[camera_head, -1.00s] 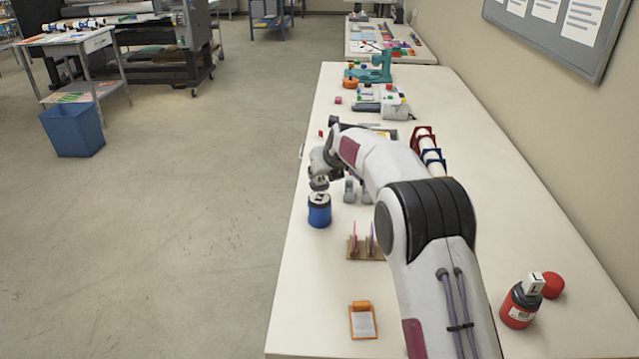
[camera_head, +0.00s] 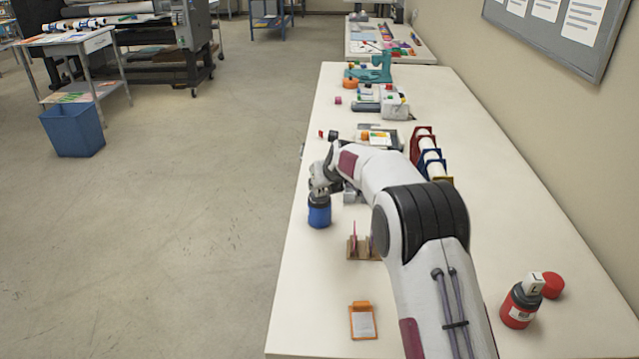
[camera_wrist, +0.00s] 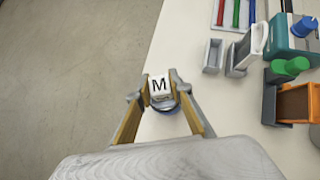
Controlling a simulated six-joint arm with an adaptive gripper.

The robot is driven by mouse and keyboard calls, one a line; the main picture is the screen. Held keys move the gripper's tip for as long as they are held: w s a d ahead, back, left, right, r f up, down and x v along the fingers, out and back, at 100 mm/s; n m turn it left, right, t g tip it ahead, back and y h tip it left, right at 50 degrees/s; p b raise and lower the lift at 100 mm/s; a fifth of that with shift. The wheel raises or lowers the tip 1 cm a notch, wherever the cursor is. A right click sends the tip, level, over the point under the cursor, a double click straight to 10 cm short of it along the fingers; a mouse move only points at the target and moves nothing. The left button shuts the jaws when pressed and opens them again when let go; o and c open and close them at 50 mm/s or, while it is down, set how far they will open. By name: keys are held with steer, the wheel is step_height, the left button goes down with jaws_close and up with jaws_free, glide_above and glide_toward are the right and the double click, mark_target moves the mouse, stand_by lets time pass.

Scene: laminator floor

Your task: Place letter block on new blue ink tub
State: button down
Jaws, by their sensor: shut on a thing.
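A white letter block (camera_wrist: 160,86) marked M shows in the wrist view between the fingertips of my gripper (camera_wrist: 161,92), which is shut on it. A blue tub (camera_head: 319,215) with a dark top stands upright near the table's left edge, directly below my gripper (camera_head: 320,192). In the wrist view, part of the blue tub (camera_wrist: 170,108) shows just under the block. Whether the block touches the tub's top is hard to tell. In the head view my gripper hides the block.
A red tub (camera_head: 519,308) carrying a white block (camera_head: 534,283) marked L stands at the front right, beside a red lid (camera_head: 553,285). A wooden rack (camera_head: 362,250) and an orange clipboard (camera_head: 362,321) lie in front. A roll holder (camera_head: 428,155) stands beyond my arm.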

steer(key=c, duration=1.8)
jaws_free()
steer(key=shift+f, duration=0.1)
steer(key=shift+r, duration=0.25)
steer(key=shift+v, duration=0.75)
steer(key=v, duration=1)
steer(key=shift+s+d+r, duration=0.1)
steer(key=shift+s, duration=0.05)
